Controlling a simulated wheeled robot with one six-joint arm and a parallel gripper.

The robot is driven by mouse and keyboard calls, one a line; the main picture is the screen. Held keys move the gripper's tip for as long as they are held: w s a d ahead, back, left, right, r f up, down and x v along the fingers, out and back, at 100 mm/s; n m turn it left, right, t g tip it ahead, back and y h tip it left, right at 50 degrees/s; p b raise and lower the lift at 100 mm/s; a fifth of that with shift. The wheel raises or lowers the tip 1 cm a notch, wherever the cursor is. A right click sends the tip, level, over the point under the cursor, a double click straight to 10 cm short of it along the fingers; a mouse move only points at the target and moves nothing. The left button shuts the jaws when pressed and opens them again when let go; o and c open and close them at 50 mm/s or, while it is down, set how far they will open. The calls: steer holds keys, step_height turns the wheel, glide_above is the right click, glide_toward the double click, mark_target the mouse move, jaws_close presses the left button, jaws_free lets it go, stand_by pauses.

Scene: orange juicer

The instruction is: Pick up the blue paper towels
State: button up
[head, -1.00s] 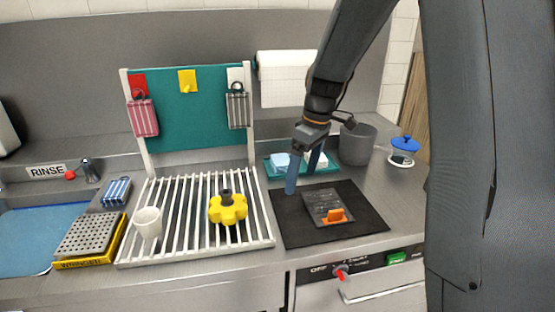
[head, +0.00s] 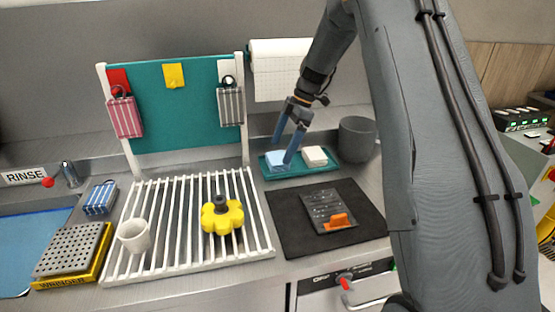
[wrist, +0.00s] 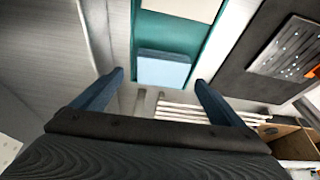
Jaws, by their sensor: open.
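The blue paper towels (head: 276,161) look like a flat light blue stack on the left end of a teal tray (head: 294,173). In the wrist view the blue stack (wrist: 163,69) lies ahead, between the lines of the two fingers, on the teal tray (wrist: 168,29). My gripper (head: 283,151) is open and empty, with its blue fingers pointing down at the stack; one finger covers part of its right side in the head view. It also shows in the wrist view (wrist: 159,78). I cannot tell whether a fingertip touches the stack.
A white stack (head: 314,155) shares the tray. A grey canister (head: 357,139) stands right of it, and a white paper roll (head: 276,72) hangs behind. A black mat (head: 290,232) with a grater (head: 325,207) lies in front. A white rack (head: 180,258) is left.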

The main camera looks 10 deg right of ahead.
mark_target(278, 157)
steer(key=shift+p+x, duration=0.5)
steer(key=shift+x, duration=1.15)
steer(key=shift+s+d, duration=0.1)
steer(key=c, duration=1.1)
steer(key=shift+r+b, duration=0.35)
steer(key=shift+r, duration=0.15)
steer(key=shift+s+r+b, duration=0.25)
steer(key=shift+r+b, duration=0.15)
steer(key=shift+r, duration=0.2)
steer(key=shift+s+r+b, duration=0.25)
steer(key=shift+r+b, duration=0.1)
steer(key=shift+r, duration=0.25)
steer(key=s+b, duration=0.3)
steer(key=s, duration=1.4)
steer(key=shift+b, duration=0.4)
